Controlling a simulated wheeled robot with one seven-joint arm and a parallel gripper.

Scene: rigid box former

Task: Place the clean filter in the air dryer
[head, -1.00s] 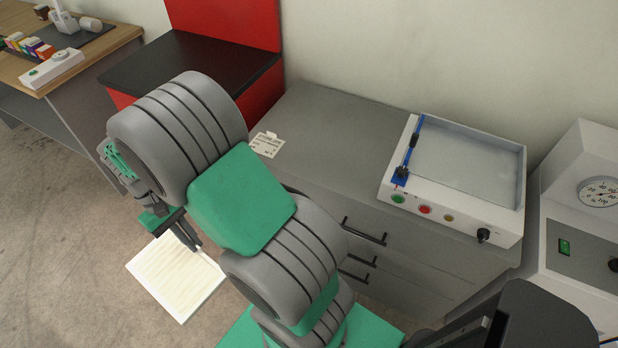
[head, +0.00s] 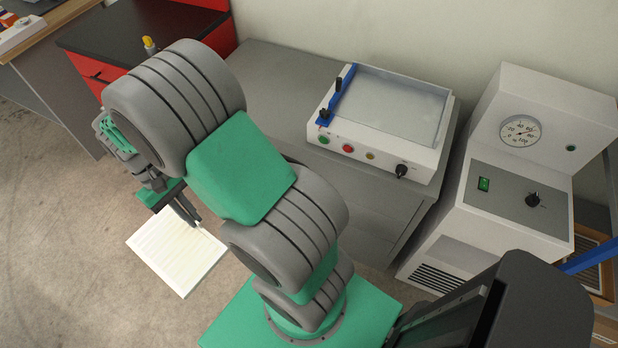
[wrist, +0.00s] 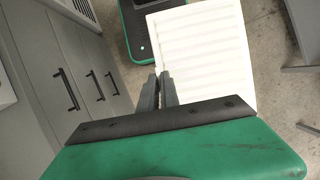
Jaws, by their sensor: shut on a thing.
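The clean filter, a white pleated square panel (head: 172,250), is held out over the floor at the lower left of the head view. My gripper (head: 193,221) is shut on one edge of it. In the wrist view the filter (wrist: 205,45) extends beyond my fingertips (wrist: 167,80), its ribbed face showing. The air dryer appears to be the white cabinet (head: 535,110) at the right, with a round gauge, a green switch, a black knob and a dark louvred grille (head: 437,279) low on its front. The filter is well apart from it. No filter opening can be made out.
A grey drawer cabinet (head: 270,85) carries a white tray machine (head: 390,105) with a blue bar. A red and black bench (head: 110,40) stands at the left. A wooden framed item (head: 597,262) is at the right edge. Open floor lies at lower left.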

